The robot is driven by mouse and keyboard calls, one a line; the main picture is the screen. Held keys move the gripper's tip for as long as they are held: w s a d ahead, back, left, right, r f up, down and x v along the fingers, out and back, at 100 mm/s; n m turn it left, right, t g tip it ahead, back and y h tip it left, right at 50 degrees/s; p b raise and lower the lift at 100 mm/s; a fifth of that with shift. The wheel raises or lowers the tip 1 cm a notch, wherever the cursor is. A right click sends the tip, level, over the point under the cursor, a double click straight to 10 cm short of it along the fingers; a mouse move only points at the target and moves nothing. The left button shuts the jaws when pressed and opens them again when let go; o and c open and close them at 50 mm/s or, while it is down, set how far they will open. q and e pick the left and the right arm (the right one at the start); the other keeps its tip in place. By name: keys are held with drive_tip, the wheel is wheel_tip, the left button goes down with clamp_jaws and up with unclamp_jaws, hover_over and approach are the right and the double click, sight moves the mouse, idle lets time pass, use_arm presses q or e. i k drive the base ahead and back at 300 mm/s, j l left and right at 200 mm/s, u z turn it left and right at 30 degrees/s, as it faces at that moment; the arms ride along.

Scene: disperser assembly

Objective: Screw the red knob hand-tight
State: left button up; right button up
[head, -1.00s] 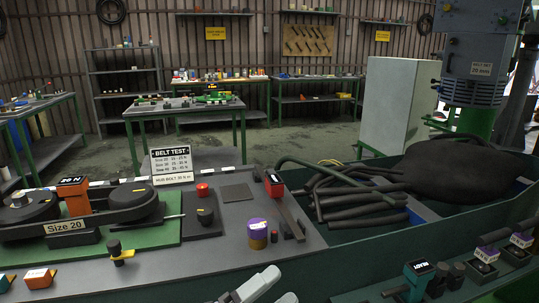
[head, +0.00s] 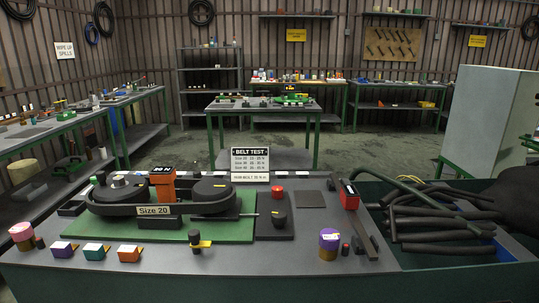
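Whether the red piece is threaded onto anything cannot be told. A smaller dark reddish piece (head: 346,249) stands beside a purple-and-yellow cylinder (head: 329,243) near the bench front. A black belt runs around two dark pulleys (head: 213,190) on a green base, with an orange gauge (head: 162,182) between them and a "Size 20" label.
A red-headed tool with a long bar (head: 361,232) lies at the bench's right. A bin of black hoses (head: 440,222) is further right. Purple, teal and orange blocks (head: 97,251) line the left front. A "Belt Test" sign (head: 250,164) stands behind.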

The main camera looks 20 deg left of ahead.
sight(277, 190)
drive_tip(key=i+j+u, duration=0.15)
drive_tip(key=j, duration=0.2)
drive_tip(key=j+u, duration=0.1)
drive_tip(key=j, duration=0.3)
drive_tip(key=i+j+u, duration=0.15)
drive_tip(key=j, duration=0.2)
drive_tip(key=i+j+u, duration=0.15)
drive_tip(key=j, duration=0.2)
